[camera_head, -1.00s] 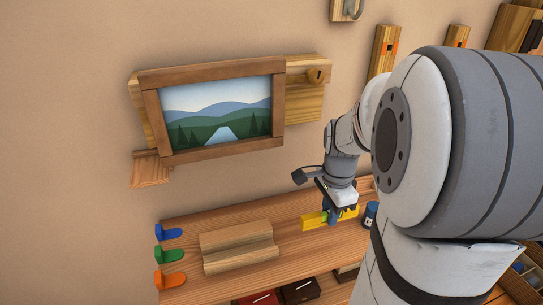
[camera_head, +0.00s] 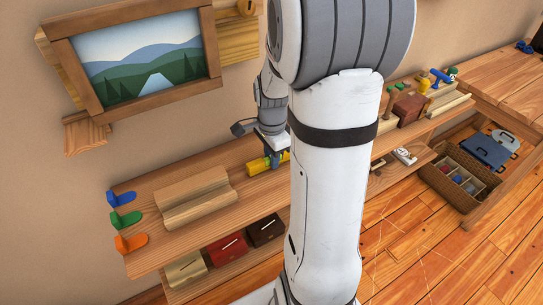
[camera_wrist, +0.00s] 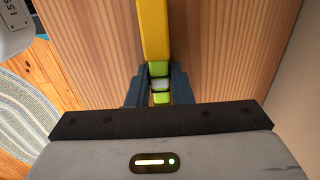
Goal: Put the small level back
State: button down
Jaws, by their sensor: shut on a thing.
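The small level is a yellow bar with green-lit vials. In the head view the level (camera_head: 257,165) is at the wall shelf, right of a grooved wooden block, partly hidden by my arm. My gripper (camera_head: 275,160) points down and is shut on it. In the wrist view the level (camera_wrist: 153,30) runs from the top edge down between the two dark blue fingers of my gripper (camera_wrist: 159,85). Wood grain of the shelf lies beneath it. I cannot tell whether the level touches the shelf.
The grooved wooden block (camera_head: 196,198) lies on the shelf (camera_head: 150,255), beside blue, green and orange hooks (camera_head: 125,220). Small boxes (camera_head: 227,247) stand below. A framed landscape picture (camera_head: 140,55) hangs above. A basket (camera_head: 450,180) is at right.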

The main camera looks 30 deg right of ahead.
jog(key=shift+f, duration=0.2)
jog(key=c, duration=1.3)
grip_release()
